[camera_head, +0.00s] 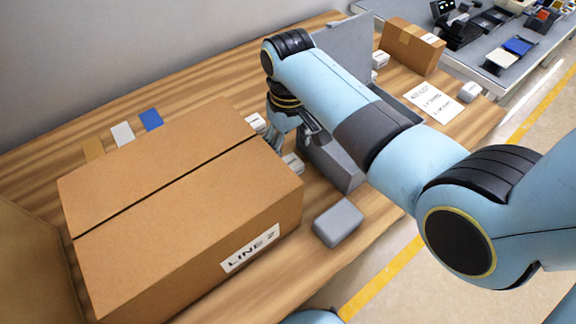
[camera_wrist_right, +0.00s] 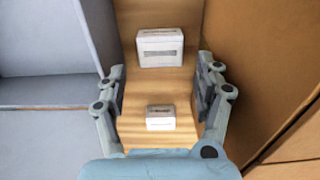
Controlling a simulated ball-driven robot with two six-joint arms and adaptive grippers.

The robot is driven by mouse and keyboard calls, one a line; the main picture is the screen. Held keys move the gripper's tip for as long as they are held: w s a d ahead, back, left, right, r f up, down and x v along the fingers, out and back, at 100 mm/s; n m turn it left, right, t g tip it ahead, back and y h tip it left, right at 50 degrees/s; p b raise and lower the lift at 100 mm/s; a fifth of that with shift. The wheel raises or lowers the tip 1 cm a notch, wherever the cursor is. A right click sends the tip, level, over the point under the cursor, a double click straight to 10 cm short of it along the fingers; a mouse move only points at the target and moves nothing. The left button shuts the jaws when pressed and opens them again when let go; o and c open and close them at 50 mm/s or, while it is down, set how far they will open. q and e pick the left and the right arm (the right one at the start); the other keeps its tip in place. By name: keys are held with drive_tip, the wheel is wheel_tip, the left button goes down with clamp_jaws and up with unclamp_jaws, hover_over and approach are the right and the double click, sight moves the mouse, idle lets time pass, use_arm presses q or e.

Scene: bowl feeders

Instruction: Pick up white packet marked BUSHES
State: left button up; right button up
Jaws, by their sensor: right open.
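Two white packets with dark print stand between the large carton and a grey bin. In the right wrist view one packet (camera_wrist_right: 160,47) is farther up and looks larger, and a smaller-looking one (camera_wrist_right: 160,117) lies lower down. They also show in the head view, one behind the gripper (camera_head: 257,122) and one in front (camera_head: 293,163). The print is too small to read, so I cannot tell which says BUSHES. My right gripper (camera_wrist_right: 163,92) is open and empty, its fingers spread either side of the lower packet. In the head view it (camera_head: 276,143) points down beside the carton. My left gripper is not in view.
The large carton marked LINE (camera_head: 150,190) stands close on one side of my right gripper, the grey bin (camera_head: 332,165) on the other. A grey box (camera_head: 338,222) sits near the table's front edge. More white packets (camera_head: 469,92) and a paper sheet (camera_head: 433,102) lie farther right.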

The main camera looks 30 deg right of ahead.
sight(289, 164)
wheel_tip(289, 164, down, 7)
drive_tip(key=shift+r+b, duration=0.1)
drive_tip(key=shift+b, duration=0.3)
drive_tip(key=shift+c, duration=0.2)
drive_tip(key=c, duration=0.9)
